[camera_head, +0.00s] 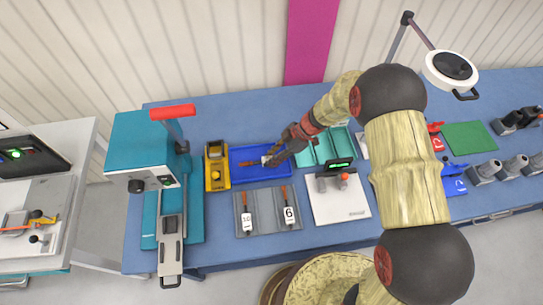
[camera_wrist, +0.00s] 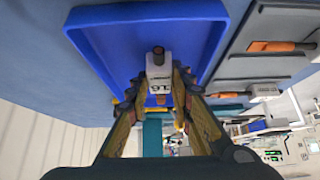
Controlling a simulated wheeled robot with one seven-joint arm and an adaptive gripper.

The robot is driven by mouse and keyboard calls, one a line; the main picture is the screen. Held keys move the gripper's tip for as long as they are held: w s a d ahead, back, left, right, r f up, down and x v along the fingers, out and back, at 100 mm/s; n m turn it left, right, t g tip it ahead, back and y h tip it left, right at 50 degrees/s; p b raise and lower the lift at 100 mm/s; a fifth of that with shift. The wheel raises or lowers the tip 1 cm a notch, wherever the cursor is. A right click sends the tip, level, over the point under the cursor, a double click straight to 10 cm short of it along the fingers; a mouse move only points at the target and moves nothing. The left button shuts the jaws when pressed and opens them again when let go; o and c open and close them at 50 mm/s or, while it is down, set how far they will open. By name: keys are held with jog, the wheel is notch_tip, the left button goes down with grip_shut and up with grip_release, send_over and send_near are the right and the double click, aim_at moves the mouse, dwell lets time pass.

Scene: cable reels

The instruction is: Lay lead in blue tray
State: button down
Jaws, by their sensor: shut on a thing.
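The blue tray (camera_head: 244,176) lies on the blue bench, left of the middle in the head view. It fills the upper middle of the wrist view (camera_wrist: 112,52). My gripper (camera_head: 272,158) reaches in from the right over the tray. In the wrist view my gripper (camera_wrist: 162,88) is shut on a lead (camera_wrist: 158,66) with a pale tag marked 16 and a copper-brown end. The lead also shows over the tray in the head view (camera_head: 251,163). I cannot tell whether the lead touches the tray floor. The fingers hide part of the lead.
A yellow device (camera_head: 215,172) stands directly left of the tray. A grey tray (camera_head: 268,222) in front holds leads tagged 10 and 6. Green trays (camera_head: 322,150) and a white instrument (camera_head: 338,205) lie to the right. A teal press (camera_head: 140,150) stands at the left.

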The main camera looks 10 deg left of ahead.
jog(key=shift+f, duration=0.4)
jog(key=c, duration=1.5)
grip_release()
jog(key=v, duration=1.2)
jog(key=shift+w, duration=0.15)
